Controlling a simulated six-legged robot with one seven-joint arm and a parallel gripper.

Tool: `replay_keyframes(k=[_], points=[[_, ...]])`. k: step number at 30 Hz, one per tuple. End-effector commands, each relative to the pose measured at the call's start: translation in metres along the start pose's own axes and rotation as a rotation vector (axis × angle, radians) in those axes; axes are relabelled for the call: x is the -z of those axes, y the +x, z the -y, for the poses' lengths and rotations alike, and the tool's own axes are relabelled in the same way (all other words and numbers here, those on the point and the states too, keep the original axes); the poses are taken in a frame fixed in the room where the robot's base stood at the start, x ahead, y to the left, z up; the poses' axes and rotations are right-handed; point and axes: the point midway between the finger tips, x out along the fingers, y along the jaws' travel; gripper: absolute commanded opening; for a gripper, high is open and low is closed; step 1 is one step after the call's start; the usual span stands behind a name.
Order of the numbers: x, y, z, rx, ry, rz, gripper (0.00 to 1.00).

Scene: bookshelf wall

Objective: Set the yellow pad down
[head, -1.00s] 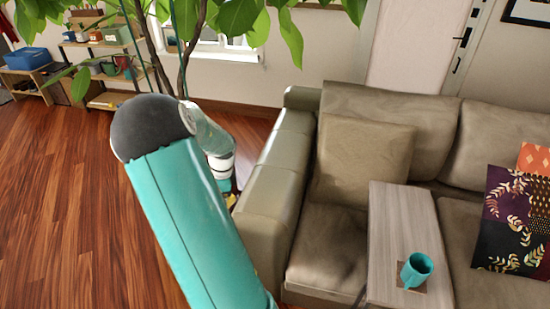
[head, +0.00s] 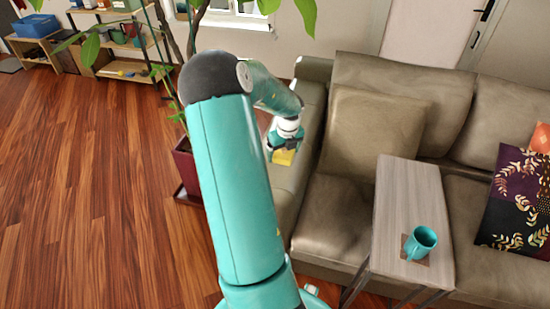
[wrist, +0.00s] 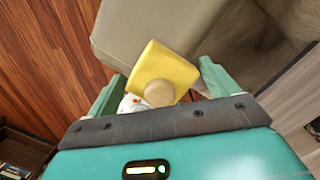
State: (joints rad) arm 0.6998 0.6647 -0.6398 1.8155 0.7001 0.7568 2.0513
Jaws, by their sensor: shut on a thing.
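The yellow pad (wrist: 165,62) is between the fingers of my gripper (wrist: 160,88) in the wrist view, with a round tan knob-like part on its near side. My gripper is shut on it. In the head view the pad (head: 284,157) shows as a small yellow patch just below my gripper (head: 284,146), over the sofa's left armrest (head: 312,92). I cannot tell whether the pad touches the armrest. Part of the pad is hidden by my gripper.
A narrow wooden side table (head: 408,190) stands over the sofa seat, with a teal mug (head: 420,242) on it. A tan cushion (head: 372,133) leans behind. A potted plant (head: 186,165) stands left of the armrest. Open wooden floor (head: 90,190) lies at the left.

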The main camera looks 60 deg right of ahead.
Motion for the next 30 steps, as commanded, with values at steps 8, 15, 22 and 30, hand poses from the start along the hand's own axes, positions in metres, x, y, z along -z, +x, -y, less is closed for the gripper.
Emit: replay_keyframes(k=[8, 15, 22, 30], points=[[-0.033, 0.052, -0.007, -0.002, -0.002, -0.002, 0.68], [-0.045, 0.069, -0.009, 0.000, -0.003, 0.000, 0.68], [-0.042, 0.100, -0.009, -0.001, -0.001, -0.001, 0.68], [-0.042, 0.101, -0.009, -0.001, -0.002, 0.000, 0.68]])
